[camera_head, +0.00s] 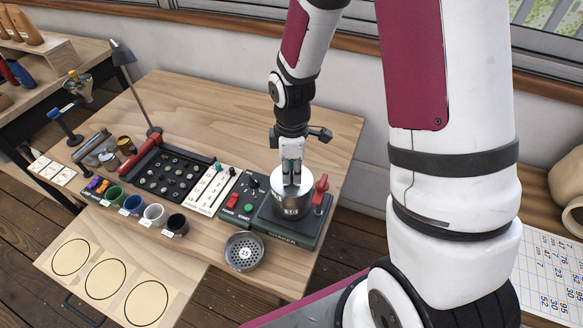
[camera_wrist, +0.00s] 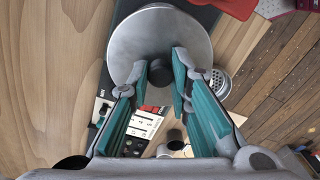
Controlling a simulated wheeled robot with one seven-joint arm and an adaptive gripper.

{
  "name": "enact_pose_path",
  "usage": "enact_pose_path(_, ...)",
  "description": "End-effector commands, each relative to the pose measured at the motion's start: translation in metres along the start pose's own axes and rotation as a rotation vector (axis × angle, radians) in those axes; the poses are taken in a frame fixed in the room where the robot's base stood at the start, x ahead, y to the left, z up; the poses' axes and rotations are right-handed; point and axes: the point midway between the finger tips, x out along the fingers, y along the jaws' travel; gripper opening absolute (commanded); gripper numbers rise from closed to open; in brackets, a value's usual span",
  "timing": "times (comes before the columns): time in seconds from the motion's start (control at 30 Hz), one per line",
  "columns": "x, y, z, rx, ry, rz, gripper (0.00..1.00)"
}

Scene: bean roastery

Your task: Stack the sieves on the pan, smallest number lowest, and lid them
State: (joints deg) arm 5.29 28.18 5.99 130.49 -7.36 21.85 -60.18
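A round grey metal lid (camera_wrist: 160,38) with a black knob (camera_wrist: 160,72) fills the upper middle of the wrist view. In the head view my gripper (camera_head: 291,180) points straight down over a silvery metal stack (camera_head: 291,207) on the dark shaker base (camera_head: 300,232). The stack shows dark marks on its front that are too small to read. The fingers hide part of its top, and I cannot tell whether the lid is fully seated.
A perforated round sieve (camera_head: 245,252) with a white label lies at the table's front edge. Several cups (camera_head: 153,214), a bean tray (camera_head: 172,172) and a switch panel (camera_head: 243,195) stand left of the shaker. A board with three drawn circles (camera_head: 107,279) is empty. A red-knobbed lever (camera_head: 321,187) stands close right.

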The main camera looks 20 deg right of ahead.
Motion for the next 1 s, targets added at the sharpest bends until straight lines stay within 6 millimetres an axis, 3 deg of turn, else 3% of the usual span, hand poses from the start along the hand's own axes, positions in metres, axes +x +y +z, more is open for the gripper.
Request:
enact_pose_path(0.37, -0.002, 0.000, 0.000, 0.000, 0.000, 0.000, 0.27)
enact_pose_path(1.0, -0.047, -0.001, 0.000, 0.001, 0.001, 0.002, 0.27)
